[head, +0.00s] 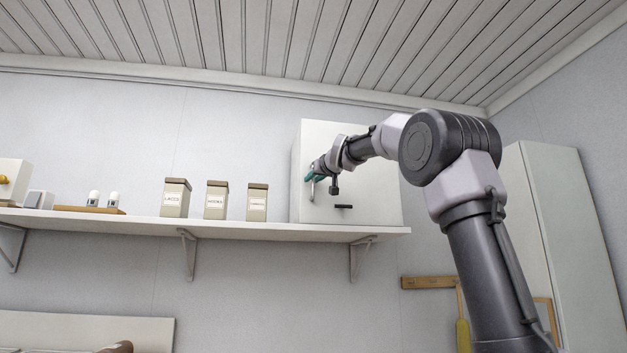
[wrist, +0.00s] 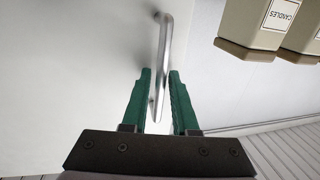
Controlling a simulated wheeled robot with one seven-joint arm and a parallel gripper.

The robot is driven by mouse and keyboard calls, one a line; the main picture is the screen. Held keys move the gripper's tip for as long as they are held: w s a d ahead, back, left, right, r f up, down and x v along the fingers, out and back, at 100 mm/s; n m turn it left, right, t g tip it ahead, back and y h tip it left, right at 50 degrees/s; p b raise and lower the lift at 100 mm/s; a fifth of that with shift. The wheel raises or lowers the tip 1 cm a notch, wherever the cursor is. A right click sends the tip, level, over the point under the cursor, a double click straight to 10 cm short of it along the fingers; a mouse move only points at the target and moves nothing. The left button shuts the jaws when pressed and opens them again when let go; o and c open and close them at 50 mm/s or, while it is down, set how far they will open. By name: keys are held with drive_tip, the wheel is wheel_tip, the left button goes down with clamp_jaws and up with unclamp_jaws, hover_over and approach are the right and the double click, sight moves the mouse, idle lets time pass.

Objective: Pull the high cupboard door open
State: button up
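The high cupboard (head: 375,190) is a white box standing on the wall shelf, and its door looks shut. A slim metal bar handle (head: 312,190) stands upright near the left edge of its front. My gripper (head: 313,174) is at this handle, reached from the right. In the wrist view the handle (wrist: 163,60) runs between the two green fingers of my gripper (wrist: 159,85). The fingers are apart on either side of the bar, with gaps visible, so my gripper is open around it.
Three labelled canisters (head: 216,200) stand on the shelf (head: 240,229) left of the cupboard; one shows close by in the wrist view (wrist: 258,22). A dark bar (head: 343,206) is low on the cupboard front. A tall white cabinet (head: 570,220) stands at right.

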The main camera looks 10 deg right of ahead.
clamp_jaws()
idle(1.4)
